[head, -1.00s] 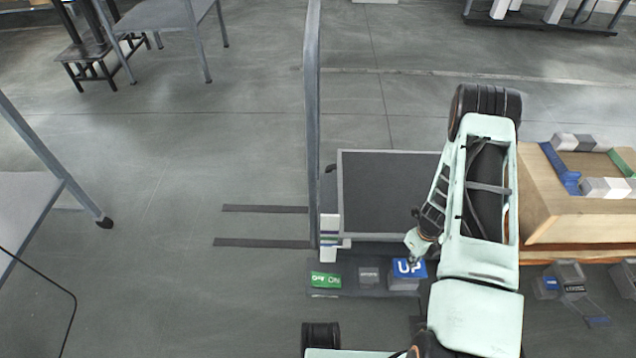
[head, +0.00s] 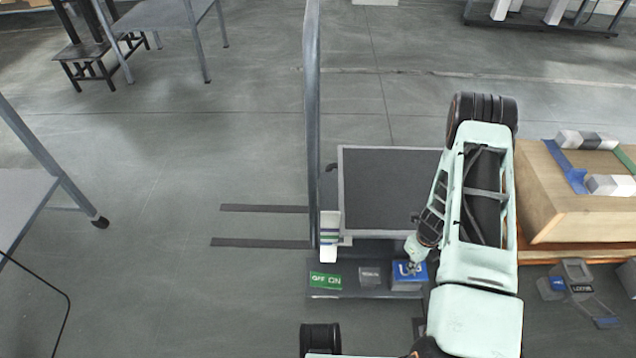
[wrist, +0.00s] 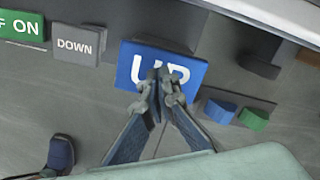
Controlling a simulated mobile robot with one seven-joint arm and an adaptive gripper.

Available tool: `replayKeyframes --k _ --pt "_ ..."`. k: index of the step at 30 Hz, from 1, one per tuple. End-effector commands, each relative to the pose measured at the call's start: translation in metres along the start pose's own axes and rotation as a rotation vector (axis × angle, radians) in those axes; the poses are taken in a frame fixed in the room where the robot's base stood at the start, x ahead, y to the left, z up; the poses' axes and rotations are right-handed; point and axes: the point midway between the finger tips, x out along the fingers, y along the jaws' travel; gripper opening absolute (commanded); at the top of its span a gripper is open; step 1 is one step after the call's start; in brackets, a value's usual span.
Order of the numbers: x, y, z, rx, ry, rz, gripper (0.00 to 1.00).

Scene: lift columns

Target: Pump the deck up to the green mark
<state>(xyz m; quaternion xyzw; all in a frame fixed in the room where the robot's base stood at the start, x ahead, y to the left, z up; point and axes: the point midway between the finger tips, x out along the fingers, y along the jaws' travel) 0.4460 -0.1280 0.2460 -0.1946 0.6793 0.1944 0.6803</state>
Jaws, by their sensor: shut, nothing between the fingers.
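The deck (head: 390,190) is a dark grey platform with a lighter rim, left of my arm in the head view. A white post (head: 329,250) at its near left corner carries thin coloured bands, green among them; the deck's exact height against them is too small to tell. The blue UP pedal (head: 398,282) stands in front of the deck and also shows in the wrist view (wrist: 190,50). My gripper (head: 411,269) is shut and empty, its fingertips (wrist: 165,85) over the pedal's lettering. Whether they touch it is unclear.
A grey DOWN pedal (head: 369,277) and a green ON pedal (head: 326,281) lie left of the UP pedal. A tall grey post (head: 312,120) rises at the deck's left. A wooden box (head: 560,205) stands right of my arm. Floor at left is open.

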Motion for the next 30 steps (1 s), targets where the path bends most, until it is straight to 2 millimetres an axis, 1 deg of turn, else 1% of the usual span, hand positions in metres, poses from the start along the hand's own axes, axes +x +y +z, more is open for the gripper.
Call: replayKeyframes --k 1,13,19,30 --pt "0.006 0.000 0.000 -0.001 0.000 -0.001 0.00" --pt "0.024 0.000 0.000 0.001 0.000 -0.001 0.00" --pt "0.016 0.000 0.000 0.000 0.000 -0.002 0.00" --pt "-0.018 0.000 0.000 -0.001 0.000 0.000 0.00"
